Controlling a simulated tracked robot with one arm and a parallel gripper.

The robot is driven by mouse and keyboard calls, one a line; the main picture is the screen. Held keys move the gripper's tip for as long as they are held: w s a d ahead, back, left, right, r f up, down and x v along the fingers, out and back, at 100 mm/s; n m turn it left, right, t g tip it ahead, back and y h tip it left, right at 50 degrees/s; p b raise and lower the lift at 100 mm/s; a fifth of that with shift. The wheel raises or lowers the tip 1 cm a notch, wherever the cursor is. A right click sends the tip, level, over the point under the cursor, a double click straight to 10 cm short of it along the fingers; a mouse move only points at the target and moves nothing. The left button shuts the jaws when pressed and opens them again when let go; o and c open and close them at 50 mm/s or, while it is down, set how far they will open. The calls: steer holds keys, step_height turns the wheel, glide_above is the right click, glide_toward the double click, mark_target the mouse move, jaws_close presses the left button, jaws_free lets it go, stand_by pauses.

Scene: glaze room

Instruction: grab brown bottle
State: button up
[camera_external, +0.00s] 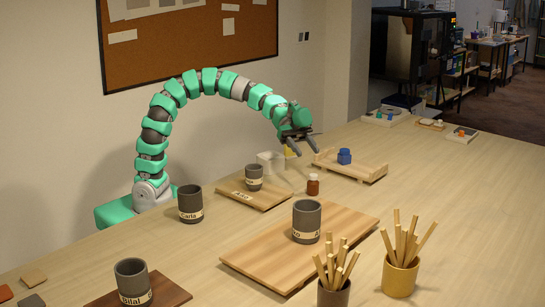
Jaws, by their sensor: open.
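The small brown bottle (313,186) with a pale label stands upright on the wooden table, right of the small dark cup on its board. My gripper (304,148) is open and empty. It appears above and slightly left of the bottle in the picture, with its fingers pointing down and to the right. The fingers look clear of the bottle. How far they are from it in depth is hard to tell.
A wooden tray (365,172) with a blue object (344,156) stands right of the bottle. A white container (270,161) and a small dark cup (254,177) stand left. A large board (268,250) with a dark cup (306,221) lies in front.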

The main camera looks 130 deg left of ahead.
mark_target(311, 174)
steer(key=f, duration=0.2)
steer(key=a+f, duration=0.1)
steer(key=f, duration=0.4)
steer(key=shift+s+a+f+b, duration=0.15)
steer(key=shift+s+a+b, duration=0.15)
steer(key=shift+a, duration=0.1)
steer(key=shift+x, duration=2.7)
steer(key=shift+s+a+f, duration=0.1)
steer(key=c, duration=1)
